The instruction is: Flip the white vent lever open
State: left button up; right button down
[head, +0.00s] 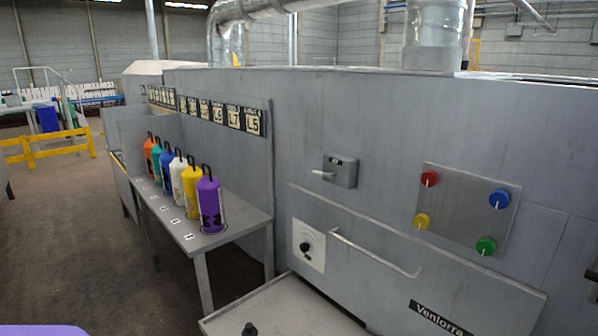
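The white vent lever (322,174) sticks out to the left from a small grey box (343,172) on the side wall of the large grey machine (310,120). The lever lies about level; I cannot tell from its pose alone whether the vent is open. Nothing touches it. Neither of my grippers is in the head view.
A panel (459,216) with red, blue, yellow and green knobs is right of the lever. Below are a dial (307,247), a long handle (375,252) and a low grey surface (285,311). Several coloured cylinders stand on a table (195,240) at left.

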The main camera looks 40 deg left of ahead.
aim_at(330, 176)
jog(key=i+j+u, duration=0.2)
jog(key=j, duration=0.25)
jog(key=i+j+u, duration=0.2)
jog(key=j, duration=0.25)
jog(key=i+j+u, duration=0.2)
jog(key=j, duration=0.2)
